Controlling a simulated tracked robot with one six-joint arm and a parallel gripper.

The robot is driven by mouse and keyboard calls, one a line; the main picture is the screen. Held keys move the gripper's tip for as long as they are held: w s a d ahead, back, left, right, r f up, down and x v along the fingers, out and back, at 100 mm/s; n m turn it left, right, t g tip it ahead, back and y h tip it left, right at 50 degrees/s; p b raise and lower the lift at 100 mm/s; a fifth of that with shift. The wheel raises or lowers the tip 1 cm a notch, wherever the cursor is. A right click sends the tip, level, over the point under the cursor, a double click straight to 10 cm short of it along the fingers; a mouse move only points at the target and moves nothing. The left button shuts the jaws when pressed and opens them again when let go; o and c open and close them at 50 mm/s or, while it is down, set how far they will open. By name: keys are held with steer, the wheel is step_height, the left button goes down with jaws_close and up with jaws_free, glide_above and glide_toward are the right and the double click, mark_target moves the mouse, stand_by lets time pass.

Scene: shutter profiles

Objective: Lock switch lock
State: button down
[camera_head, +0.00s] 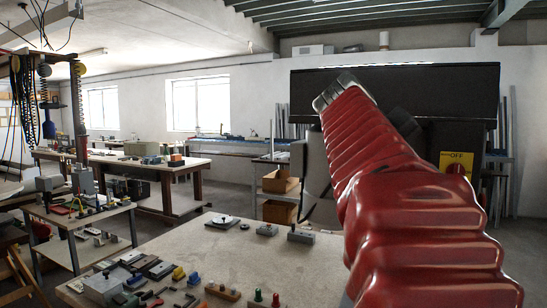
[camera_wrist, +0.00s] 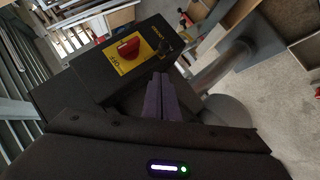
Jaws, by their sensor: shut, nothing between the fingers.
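The switch (camera_wrist: 129,47) is a red rotary knob on a yellow plate (camera_wrist: 108,52). The plate sits on a black box (camera_wrist: 91,86) and shows tilted in the wrist view. The head view does not clearly show my gripper.
A workbench (camera_head: 290,262) with several small parts stands in front of me. Another bench (camera_head: 110,163) and a small table (camera_head: 95,220) are at the left. A shelf with cardboard boxes (camera_head: 281,182) stands behind. Grey floor (camera_wrist: 285,125) shows at the right in the wrist view.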

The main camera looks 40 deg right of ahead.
steer(key=s+d+f, duration=0.1)
steer(key=f, duration=0.1)
steer(key=s+d+f, duration=0.1)
steer(key=d, duration=0.1)
steer(key=shift+s+f, duration=0.2)
steer(key=shift+f, duration=0.15)
